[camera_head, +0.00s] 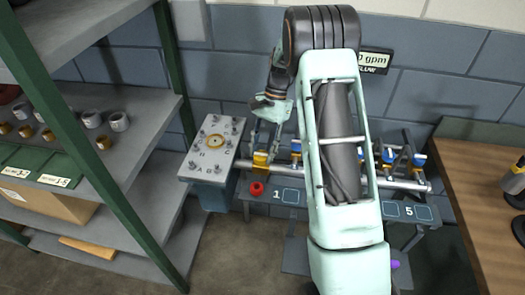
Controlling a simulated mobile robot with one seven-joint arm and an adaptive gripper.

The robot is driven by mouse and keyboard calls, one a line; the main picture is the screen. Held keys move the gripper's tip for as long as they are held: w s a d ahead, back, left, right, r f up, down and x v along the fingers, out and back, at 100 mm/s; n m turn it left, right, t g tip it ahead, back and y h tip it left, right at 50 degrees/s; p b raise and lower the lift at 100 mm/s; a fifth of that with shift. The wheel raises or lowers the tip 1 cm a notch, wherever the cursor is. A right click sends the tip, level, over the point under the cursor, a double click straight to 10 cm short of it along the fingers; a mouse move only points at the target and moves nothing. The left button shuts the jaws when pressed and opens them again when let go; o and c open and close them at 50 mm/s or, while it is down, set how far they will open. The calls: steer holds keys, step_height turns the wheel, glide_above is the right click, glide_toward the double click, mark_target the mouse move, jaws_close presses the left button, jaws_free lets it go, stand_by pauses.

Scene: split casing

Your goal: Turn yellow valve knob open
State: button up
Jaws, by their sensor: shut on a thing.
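The yellow valve knob (261,160) is at the left end of a metal pipe rig, just right of the grey bolted plate. My gripper (264,148) reaches down to it from above, with its two thin fingers shut on it. The finger contact is small in the picture, and I cannot read the knob's exact angle. A display (376,60) on the back wall reads "0 gpm", partly covered by my arm.
Other valves with blue parts (388,156) line the pipe to the right; my arm hides the middle. A red knob (257,188) sits below the pipe. The bolted plate (184,172) and green-framed shelf (180,75) stand left, a wooden table (470,190) right.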

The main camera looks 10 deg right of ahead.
steer(key=o, duration=1.1)
steer(key=shift+o, duration=0.2)
steer(key=v, duration=1.2)
steer(key=shift+d, duration=0.1)
